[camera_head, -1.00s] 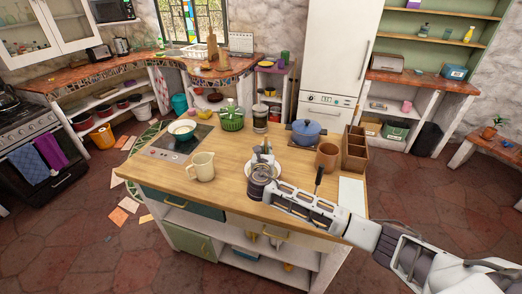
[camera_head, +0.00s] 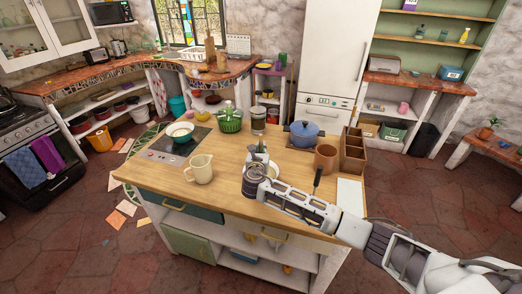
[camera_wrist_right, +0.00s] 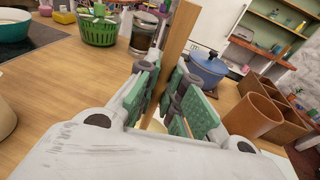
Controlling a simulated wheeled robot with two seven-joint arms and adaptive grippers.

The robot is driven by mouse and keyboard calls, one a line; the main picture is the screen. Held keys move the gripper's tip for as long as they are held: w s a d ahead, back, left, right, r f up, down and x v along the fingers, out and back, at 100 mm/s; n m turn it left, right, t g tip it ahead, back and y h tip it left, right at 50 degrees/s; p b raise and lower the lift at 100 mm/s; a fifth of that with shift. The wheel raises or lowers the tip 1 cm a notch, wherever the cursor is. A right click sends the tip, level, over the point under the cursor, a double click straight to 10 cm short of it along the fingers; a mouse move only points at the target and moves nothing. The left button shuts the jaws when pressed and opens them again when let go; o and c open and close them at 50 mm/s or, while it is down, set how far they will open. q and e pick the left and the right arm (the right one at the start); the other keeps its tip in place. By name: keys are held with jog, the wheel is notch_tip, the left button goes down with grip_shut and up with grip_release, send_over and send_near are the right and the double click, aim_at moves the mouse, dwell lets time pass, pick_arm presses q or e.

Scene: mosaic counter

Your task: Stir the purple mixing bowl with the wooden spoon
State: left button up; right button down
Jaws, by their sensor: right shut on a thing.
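My right gripper (camera_head: 260,156) is over the middle of the wooden island. In the right wrist view its green-padded fingers (camera_wrist_right: 172,100) are shut on a flat, upright wooden handle (camera_wrist_right: 179,45), which I take to be the wooden spoon. The spoon's lower end is hidden behind the fingers and wrist. A pale round dish (camera_head: 273,176) shows partly beneath the right gripper; a cream patch also shows between the fingers in the wrist view. I cannot make out a purple mixing bowl on the island. My left gripper is not in view.
A cream jug (camera_head: 200,169) stands left of the gripper. A green basket (camera_head: 230,122), a glass jar (camera_head: 258,120) and a blue lidded pot (camera_head: 306,134) are behind. A brown pot (camera_head: 326,157) and wooden organiser (camera_head: 352,150) are at right. The front left island top is bare.

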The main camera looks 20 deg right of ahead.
jog(key=shift+r, duration=0.15)
jog(key=shift+r, duration=3.65)
